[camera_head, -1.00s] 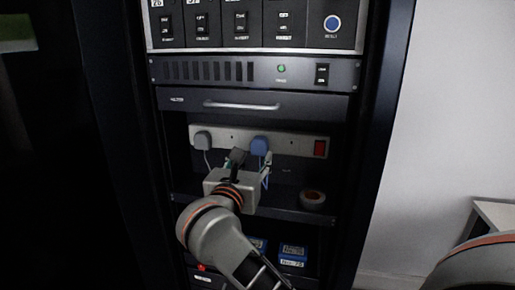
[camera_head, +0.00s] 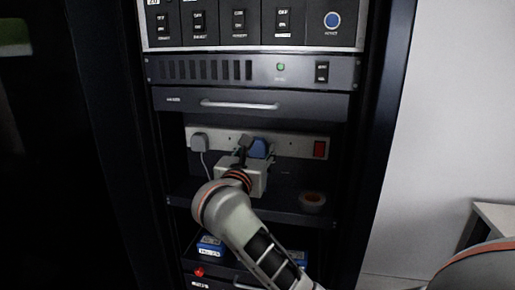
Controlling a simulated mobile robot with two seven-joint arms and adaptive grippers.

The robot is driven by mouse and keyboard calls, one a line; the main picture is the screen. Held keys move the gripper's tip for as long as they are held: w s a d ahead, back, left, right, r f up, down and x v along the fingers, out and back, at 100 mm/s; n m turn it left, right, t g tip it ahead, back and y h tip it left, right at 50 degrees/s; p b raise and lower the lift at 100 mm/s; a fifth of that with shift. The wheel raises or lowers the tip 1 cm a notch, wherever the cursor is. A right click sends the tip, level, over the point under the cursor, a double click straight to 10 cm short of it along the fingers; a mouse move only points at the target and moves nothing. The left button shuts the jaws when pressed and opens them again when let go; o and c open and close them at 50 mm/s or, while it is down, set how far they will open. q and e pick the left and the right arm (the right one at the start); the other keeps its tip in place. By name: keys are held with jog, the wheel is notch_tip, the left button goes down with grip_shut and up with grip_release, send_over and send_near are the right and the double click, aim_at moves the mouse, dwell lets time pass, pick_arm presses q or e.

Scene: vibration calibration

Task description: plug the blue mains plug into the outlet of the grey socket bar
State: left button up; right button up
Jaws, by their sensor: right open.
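The grey socket bar (camera_head: 290,146) runs across the back of the open rack bay. The blue mains plug (camera_head: 259,148) is at the middle of the bar, upright against its face. I cannot tell whether its pins are fully in. My right gripper (camera_head: 256,152) is open, directly in front of the plug, with one dark finger just left of it. The gripper body hides the plug's lower part and its cable, and the other finger is hard to make out. My left gripper is not in view.
A grey plug (camera_head: 199,142) with a hanging cable sits at the bar's left end, and a red switch (camera_head: 319,149) at its right. A tape roll (camera_head: 312,199) lies on the shelf (camera_head: 185,200). A drawer with a handle (camera_head: 240,105) is above the bay.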

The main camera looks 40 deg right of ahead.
aim_at(257, 149)
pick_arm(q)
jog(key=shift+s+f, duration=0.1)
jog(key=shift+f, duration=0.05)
pick_arm(e)
jog(key=c, duration=0.9)
jog(key=shift+c, duration=0.2)
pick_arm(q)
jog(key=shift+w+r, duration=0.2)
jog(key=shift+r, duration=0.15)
pick_arm(e)
jog(key=shift+s+a, duration=0.15)
jog(key=shift+a, duration=0.1)
jog(key=shift+s+a, duration=0.15)
jog(key=shift+a, duration=0.05)
pick_arm(q)
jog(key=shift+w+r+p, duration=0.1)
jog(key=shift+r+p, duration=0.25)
jog(key=shift+p, duration=0.05)
pick_arm(e)
jog(key=shift+s+a, duration=0.25)
jog(key=shift+s+a, duration=0.25)
jog(key=shift+a, duration=0.05)
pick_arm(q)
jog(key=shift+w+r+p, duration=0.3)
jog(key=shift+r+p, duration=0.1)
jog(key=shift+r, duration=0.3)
pick_arm(e)
jog(key=shift+v, duration=1.25)
